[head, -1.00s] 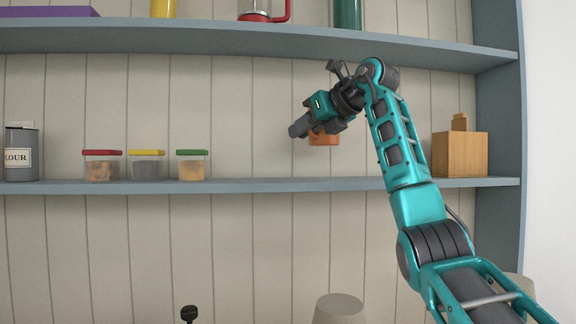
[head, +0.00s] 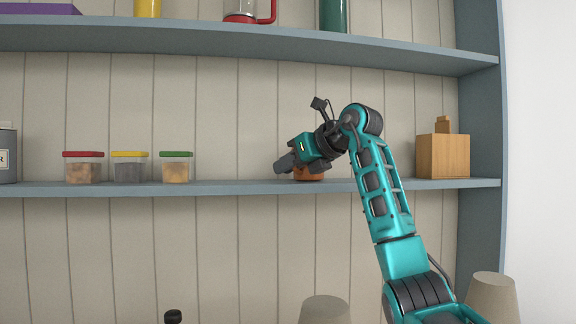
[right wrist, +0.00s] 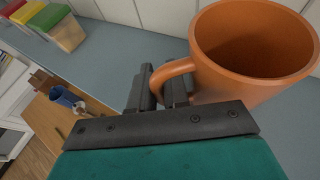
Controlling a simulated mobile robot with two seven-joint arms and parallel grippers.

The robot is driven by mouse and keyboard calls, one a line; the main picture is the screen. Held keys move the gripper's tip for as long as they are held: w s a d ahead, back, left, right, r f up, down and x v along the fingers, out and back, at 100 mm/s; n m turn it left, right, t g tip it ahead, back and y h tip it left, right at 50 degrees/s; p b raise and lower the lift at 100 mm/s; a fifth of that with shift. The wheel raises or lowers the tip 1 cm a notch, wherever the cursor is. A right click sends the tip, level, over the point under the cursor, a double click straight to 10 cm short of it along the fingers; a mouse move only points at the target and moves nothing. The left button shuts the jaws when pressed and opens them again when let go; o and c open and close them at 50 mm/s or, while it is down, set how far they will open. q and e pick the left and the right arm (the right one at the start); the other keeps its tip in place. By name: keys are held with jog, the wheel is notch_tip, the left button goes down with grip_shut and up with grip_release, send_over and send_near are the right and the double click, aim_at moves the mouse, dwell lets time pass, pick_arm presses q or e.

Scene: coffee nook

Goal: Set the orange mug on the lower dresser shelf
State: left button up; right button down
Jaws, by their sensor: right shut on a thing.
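The orange mug (head: 308,175) is at the lower shelf (head: 235,188), mostly hidden behind my right gripper (head: 285,165) in the head view. In the right wrist view the mug (right wrist: 255,50) is upright and looks empty, and my right gripper (right wrist: 170,88) is shut on its handle. The mug's base is at about the level of the shelf board; whether it touches is hard to tell. My left gripper is not in view.
Several lidded containers (head: 129,168) stand left of the mug, and a wooden box (head: 442,156) stands to the right. The shelf is clear between them and the mug. The upper shelf (head: 235,40) runs above my arm.

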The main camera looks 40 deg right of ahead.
jog(key=shift+f, duration=0.1)
jog(key=c, duration=1.5)
grip_release()
jog(key=shift+c, duration=0.2)
jog(key=o, duration=0.4)
jog(key=shift+o, duration=0.2)
jog(key=shift+s+r, duration=0.2)
jog(key=shift+s, duration=0.05)
jog(key=a+v, duration=0.1)
jog(key=v, duration=1)
jog(key=shift+s+d+b, duration=0.25)
jog(key=shift+d+b, duration=0.2)
